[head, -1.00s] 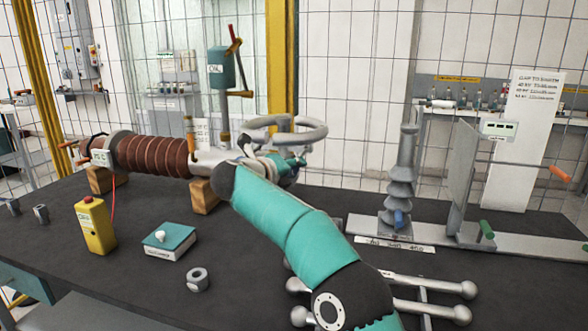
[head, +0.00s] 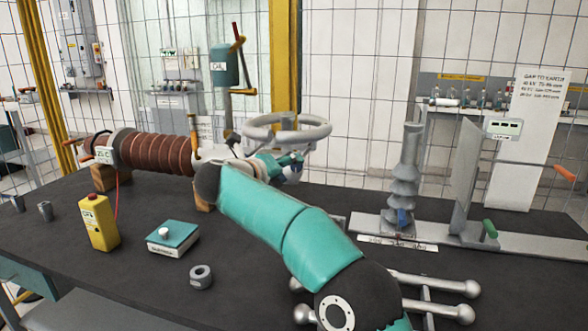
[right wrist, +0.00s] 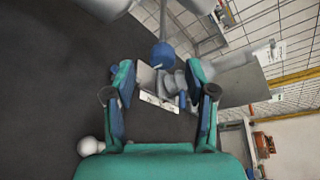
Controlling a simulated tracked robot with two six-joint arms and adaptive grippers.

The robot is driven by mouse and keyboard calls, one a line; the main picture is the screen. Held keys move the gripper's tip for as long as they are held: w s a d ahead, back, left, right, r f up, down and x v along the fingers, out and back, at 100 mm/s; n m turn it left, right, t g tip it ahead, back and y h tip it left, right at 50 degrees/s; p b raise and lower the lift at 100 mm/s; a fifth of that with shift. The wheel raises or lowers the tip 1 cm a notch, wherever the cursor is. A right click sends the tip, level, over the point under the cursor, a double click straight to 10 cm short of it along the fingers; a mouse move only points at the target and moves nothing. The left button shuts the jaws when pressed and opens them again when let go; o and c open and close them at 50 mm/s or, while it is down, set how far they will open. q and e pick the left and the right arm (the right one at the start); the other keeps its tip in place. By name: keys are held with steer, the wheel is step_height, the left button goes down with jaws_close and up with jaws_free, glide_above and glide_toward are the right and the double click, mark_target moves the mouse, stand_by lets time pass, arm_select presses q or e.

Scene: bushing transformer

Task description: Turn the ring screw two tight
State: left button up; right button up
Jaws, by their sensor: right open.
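A blue knob on a grey rod (right wrist: 163,55) shows near and beyond the fingertips in the right wrist view; it may be ring screw two, but no label confirms this. The grey ring (head: 287,121) stands at the right end of the brown ribbed bushing (head: 150,151) in the head view. My right gripper (right wrist: 160,80) is open, its fingers on either side of an empty gap. In the head view the right gripper (head: 280,165) is just below the ring, partly hidden by my arm. I cannot tell whether it touches anything. My left gripper is not in view.
A grey ribbed post (head: 404,170) and an upright plate (head: 465,175) stand to the right. A yellow box (head: 98,222), a teal-topped box (head: 172,238) and a grey nut (head: 201,277) are at front left. Grey ball-ended bars (head: 440,285) lie at front right.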

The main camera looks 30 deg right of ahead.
steer(key=v, duration=0.7)
steer(key=shift+a, duration=0.3)
